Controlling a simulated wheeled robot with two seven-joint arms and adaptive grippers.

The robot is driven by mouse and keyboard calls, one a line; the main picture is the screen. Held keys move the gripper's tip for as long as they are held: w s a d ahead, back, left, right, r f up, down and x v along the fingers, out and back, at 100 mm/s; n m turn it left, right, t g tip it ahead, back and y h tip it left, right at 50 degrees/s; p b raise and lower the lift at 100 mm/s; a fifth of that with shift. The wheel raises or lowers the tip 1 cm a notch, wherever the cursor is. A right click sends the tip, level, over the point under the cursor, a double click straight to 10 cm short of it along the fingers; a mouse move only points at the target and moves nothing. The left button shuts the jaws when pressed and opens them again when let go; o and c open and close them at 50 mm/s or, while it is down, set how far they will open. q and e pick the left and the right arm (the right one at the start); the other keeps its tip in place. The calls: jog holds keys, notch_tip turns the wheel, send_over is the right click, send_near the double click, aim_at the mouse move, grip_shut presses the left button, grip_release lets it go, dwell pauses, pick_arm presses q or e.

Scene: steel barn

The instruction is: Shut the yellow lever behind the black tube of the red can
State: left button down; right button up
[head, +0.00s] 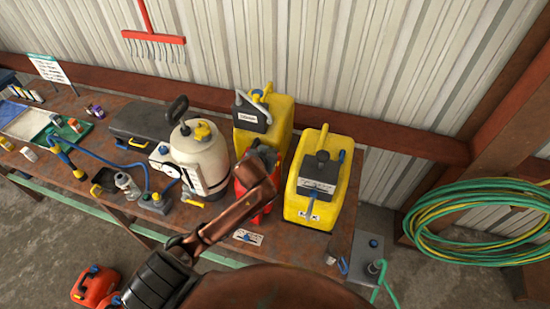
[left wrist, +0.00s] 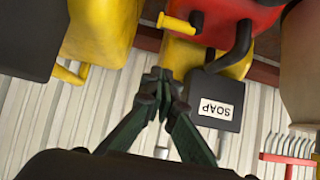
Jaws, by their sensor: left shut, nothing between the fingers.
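The red can (head: 241,190) stands on the table, mostly hidden behind my left arm in the head view. In the left wrist view the red can (left wrist: 228,12) is at the top edge, with its curved black tube (left wrist: 237,48). The yellow lever (left wrist: 177,24) sticks out to the left of the tube there. My left gripper (left wrist: 158,78) is shut and empty, its tips below the lever in the picture, with a visible gap. In the head view the left gripper (head: 264,153) is a dark shape above the red can. My right gripper is not in view.
A yellow container with a grey tap (head: 280,115) stands behind the red can; its dark SOAP box (left wrist: 213,100) is right of my fingers. Another yellow container (head: 335,185) stands close on the right, a white sprayer (head: 200,160) on the left. The wall is behind.

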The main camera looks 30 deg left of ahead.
pick_arm(q)
jog(key=x, duration=0.3)
jog(key=shift+w+a+f+p, duration=0.1)
jog(key=shift+w+p, duration=0.1)
jog(key=shift+p, duration=0.15)
jog(key=x, duration=0.3)
jog(key=shift+w+f+p, duration=0.15)
jog(key=shift+w+p, duration=0.1)
jog(key=shift+p, duration=0.1)
jog(key=shift+s+d+f+p, duration=0.25)
jog(key=shift+s+f+p, duration=0.45)
jog(key=shift+s+f, duration=0.35)
jog(key=shift+s+d+f, duration=0.1)
jog(key=shift+s, duration=0.25)
jog(key=shift+s+f, duration=0.1)
jog(key=shift+f, duration=0.15)
jog(key=shift+d, duration=0.1)
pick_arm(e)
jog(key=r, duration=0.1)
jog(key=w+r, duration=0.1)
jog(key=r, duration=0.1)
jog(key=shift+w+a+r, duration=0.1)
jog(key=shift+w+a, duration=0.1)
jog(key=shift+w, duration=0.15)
